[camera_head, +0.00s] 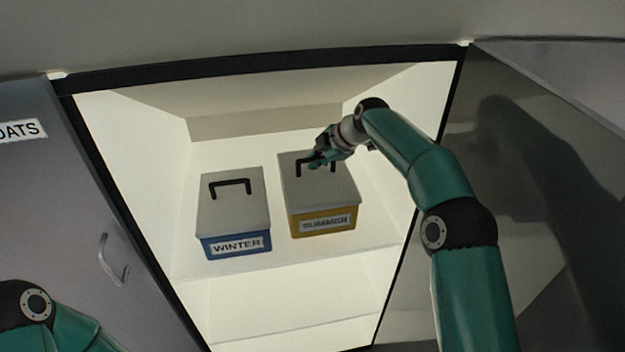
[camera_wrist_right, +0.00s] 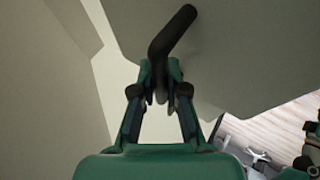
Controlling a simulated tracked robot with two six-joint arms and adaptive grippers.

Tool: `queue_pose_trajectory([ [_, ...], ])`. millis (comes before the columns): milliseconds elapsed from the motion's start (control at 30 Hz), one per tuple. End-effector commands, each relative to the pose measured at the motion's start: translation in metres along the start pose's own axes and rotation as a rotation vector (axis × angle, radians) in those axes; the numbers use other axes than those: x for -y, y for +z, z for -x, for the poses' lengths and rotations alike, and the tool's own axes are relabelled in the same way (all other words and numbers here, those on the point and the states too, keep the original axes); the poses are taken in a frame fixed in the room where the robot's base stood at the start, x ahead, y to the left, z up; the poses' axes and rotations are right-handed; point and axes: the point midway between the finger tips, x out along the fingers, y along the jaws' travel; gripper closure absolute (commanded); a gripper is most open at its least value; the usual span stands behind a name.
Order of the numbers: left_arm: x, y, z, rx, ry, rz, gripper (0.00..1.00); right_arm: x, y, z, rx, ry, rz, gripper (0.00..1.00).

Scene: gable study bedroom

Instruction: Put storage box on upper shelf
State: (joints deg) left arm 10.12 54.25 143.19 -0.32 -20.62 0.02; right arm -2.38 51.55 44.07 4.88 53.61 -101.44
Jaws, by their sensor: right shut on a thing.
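A yellow storage box (camera_head: 323,224) with a grey lid and a "SUMMER" label stands on the shelf (camera_head: 300,262) inside the open cupboard. A blue storage box (camera_head: 235,244) labelled "WINTER" stands to its left, a small gap apart. Each lid has a black handle. My right gripper (camera_head: 316,161) is at the yellow box's handle. In the right wrist view, my right gripper (camera_wrist_right: 160,85) is shut on the black handle (camera_wrist_right: 175,32), with the grey lid (camera_wrist_right: 235,50) behind it. I cannot tell whether the yellow box's underside touches the shelf. My left gripper is out of view.
A grey door (camera_head: 70,190) with a handle and a partly cut-off "OATS" label is at left. A dark glossy panel (camera_head: 530,200) stands at right. The cupboard's dark frame (camera_head: 270,66) runs across the top. Bare shelf space lies right of the yellow box.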

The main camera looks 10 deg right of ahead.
Motion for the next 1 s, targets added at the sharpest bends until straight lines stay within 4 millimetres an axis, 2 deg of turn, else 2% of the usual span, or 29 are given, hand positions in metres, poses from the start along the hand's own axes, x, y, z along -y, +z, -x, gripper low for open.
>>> queue_pose_trajectory([
  [400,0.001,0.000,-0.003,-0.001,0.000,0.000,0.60,0.021,0.013,-0.031,0.000,0.003,-0.002,1.00],
  [633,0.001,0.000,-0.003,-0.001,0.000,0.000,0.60,0.023,0.014,-0.033,0.000,0.004,0.000,1.00],
  [667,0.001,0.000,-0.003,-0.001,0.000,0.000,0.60,0.025,0.014,-0.035,0.000,-0.001,0.000,0.86],
  [800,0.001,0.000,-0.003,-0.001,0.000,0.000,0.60,0.025,0.014,-0.035,0.000,-0.001,0.000,0.62],
  [1000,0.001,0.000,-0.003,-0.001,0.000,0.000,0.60,0.024,0.014,-0.035,0.000,-0.001,0.000,0.62],
])
